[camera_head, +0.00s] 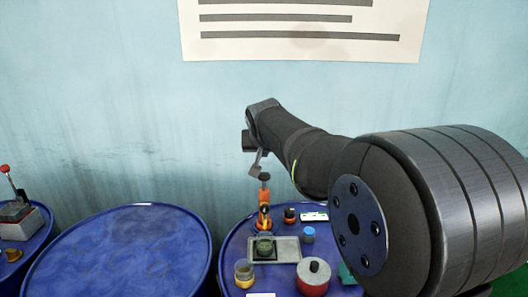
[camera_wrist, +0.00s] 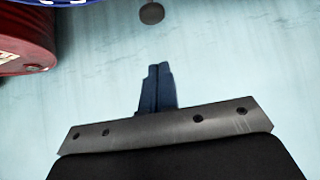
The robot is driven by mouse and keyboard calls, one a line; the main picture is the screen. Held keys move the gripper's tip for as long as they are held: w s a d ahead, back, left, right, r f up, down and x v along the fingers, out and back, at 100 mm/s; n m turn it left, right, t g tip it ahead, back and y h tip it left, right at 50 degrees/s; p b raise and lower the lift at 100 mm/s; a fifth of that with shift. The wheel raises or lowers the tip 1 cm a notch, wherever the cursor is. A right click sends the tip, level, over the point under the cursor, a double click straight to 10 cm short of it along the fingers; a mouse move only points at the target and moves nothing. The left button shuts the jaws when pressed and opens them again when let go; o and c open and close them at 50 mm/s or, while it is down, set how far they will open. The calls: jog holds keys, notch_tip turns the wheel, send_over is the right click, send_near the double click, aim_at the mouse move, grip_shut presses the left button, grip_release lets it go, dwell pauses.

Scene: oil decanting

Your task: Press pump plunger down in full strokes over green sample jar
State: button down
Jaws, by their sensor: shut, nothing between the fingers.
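The orange pump (camera_head: 264,214) stands upright on the blue drum on the right, with its dark round plunger knob (camera_head: 264,177) on top. The green sample jar (camera_head: 264,247) stands in a grey tray (camera_head: 288,249) just in front of the pump. My gripper (camera_head: 257,165) is shut and empty, just above and slightly left of the knob. In the wrist view, my shut fingers (camera_wrist: 158,72) point toward a dark disc (camera_wrist: 151,13), which looks like the knob, with a gap between. The spout's exact position over the jar is too small to tell.
The drum top (camera_head: 232,258) also holds a yellow-banded jar (camera_head: 244,273), a red pot (camera_head: 313,277), a blue-capped jar (camera_head: 308,234) and a small dark-and-red jar (camera_head: 290,215). An empty blue drum (camera_head: 130,250) stands to the left. A pale wall is behind.

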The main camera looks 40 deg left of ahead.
jog(key=w+a+f, duration=0.1)
jog(key=f, duration=0.1)
jog(key=w+a+f, duration=0.1)
jog(key=f, duration=0.1)
jog(key=w+a+f, duration=0.1)
jog(key=f, duration=0.2)
jog(key=shift+f, duration=0.55)
jog(key=shift+s+d+f, duration=0.1)
jog(key=shift+f, duration=1.8)
notch_tip(320, 180, up, 12)
send_over(264, 180)
jog(key=s+d, duration=0.5)
jog(key=shift+a+f, duration=0.1)
jog(key=shift+f, duration=0.1)
